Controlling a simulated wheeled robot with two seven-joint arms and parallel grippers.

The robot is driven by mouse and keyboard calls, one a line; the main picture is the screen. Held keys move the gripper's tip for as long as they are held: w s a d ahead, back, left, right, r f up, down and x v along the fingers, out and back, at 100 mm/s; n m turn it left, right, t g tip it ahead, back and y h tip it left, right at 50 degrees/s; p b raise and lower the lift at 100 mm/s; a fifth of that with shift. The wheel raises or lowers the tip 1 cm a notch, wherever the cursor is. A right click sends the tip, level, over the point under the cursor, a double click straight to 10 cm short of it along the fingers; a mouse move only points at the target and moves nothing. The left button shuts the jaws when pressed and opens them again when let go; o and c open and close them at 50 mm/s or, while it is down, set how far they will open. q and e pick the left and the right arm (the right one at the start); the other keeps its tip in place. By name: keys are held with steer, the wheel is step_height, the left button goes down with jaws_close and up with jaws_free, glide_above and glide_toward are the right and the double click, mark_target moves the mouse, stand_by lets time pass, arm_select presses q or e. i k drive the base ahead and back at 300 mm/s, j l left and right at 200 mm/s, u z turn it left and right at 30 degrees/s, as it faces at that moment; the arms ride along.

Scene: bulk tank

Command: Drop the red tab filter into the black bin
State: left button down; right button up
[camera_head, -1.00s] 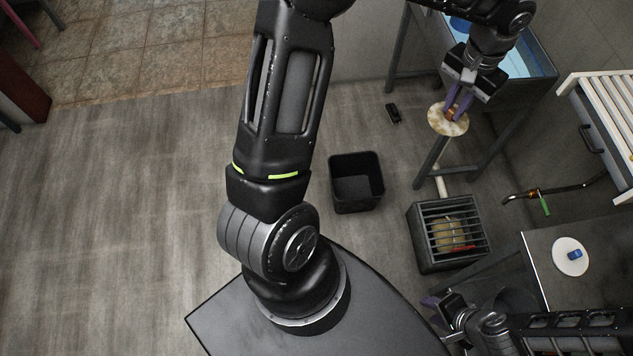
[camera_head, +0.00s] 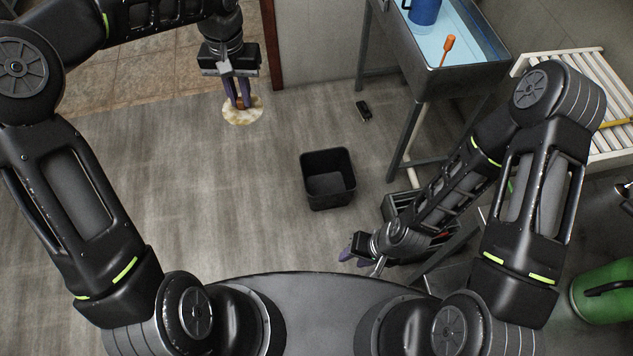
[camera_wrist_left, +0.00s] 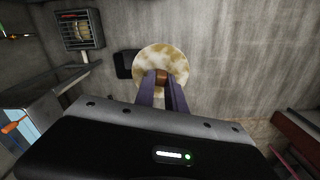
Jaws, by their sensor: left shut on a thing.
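My left gripper (camera_head: 238,98) is shut on a round, stained cream filter (camera_head: 243,112) by its tab, which looks orange-brown. The filter hangs above the floor, left of and beyond the black bin in the head view. The left wrist view also shows this filter (camera_wrist_left: 161,62) at the fingertips. The black bin (camera_head: 328,178) stands open on the floor and looks empty; in the wrist view the bin (camera_wrist_left: 124,63) is partly hidden behind the filter. My right gripper (camera_head: 353,250) is low, in front of the bin and slightly right; its finger gap is unclear.
A dark grilled box (camera_head: 402,205) stands right of the bin, partly hidden by my right arm; something red shows there. A water-filled sink (camera_head: 455,55) holds a blue jug (camera_head: 424,10). A small black object (camera_head: 363,110) lies on the floor. The floor left of the bin is clear.

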mark_target(323, 190)
steer(key=i+j, duration=0.25)
steer(key=j, duration=0.15)
steer(key=i+j, duration=0.25)
steer(key=j, duration=0.15)
steer(key=i+j, duration=0.25)
steer(key=j, duration=0.15)
steer(key=z, duration=1.95)
